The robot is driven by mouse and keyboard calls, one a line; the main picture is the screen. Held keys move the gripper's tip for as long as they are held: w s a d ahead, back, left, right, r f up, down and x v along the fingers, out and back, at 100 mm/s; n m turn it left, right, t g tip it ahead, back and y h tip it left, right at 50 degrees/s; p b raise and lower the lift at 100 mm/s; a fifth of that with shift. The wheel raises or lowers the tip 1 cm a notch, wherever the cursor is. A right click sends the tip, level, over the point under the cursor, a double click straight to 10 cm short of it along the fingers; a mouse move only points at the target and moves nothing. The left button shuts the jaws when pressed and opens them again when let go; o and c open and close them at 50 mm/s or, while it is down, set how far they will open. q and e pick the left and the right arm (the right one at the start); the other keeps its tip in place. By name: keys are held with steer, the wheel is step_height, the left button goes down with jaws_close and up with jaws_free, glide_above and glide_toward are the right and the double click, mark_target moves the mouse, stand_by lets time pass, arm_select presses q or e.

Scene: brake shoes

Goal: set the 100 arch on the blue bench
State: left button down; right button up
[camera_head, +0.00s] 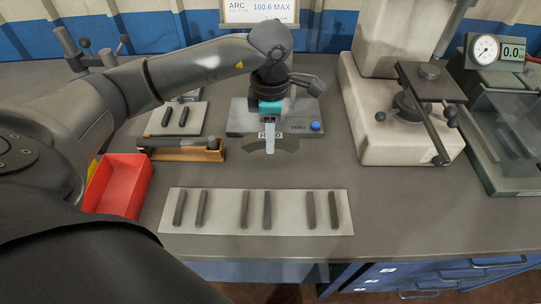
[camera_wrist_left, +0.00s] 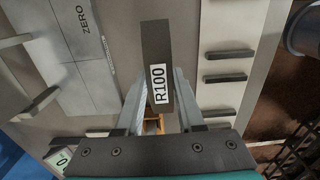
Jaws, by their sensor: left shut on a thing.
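My left gripper (camera_head: 268,150) is shut on the dark arch (camera_head: 289,147), just in front of the grey plate fixture. In the left wrist view the arch (camera_wrist_left: 156,35) stands between the fingers of my left gripper (camera_wrist_left: 160,105) and carries a white R100 label. In the head view the arch is a dark curved piece, partly hidden by the finger. It is low over the grey top of the bench (camera_head: 400,215), which has blue drawers below. Whether it touches the top cannot be told. My right gripper is not in view.
A pale mat (camera_head: 222,217) with several dark bars lies in front. A red tray (camera_head: 118,187) and a wooden block (camera_head: 190,154) are at left. The plate fixture (camera_head: 240,118) stands behind the arch. A pale machine (camera_head: 395,145) and dial gauge (camera_head: 485,48) are at right.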

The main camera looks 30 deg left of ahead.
arm_select(q)
steer(key=shift+f, duration=1.2)
step_height(320, 180, down, 4)
steer(key=shift+r+b, duration=0.2)
steer(key=shift+b, duration=0.3)
steer(key=shift+f, duration=0.15)
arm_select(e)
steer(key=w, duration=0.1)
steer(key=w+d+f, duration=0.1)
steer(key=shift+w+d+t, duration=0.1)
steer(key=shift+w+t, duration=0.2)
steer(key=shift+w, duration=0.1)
arm_select(q)
steer(key=shift+f, duration=0.1)
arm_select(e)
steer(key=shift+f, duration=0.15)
arm_select(q)
steer(key=c, duration=0.5)
jaws_free()
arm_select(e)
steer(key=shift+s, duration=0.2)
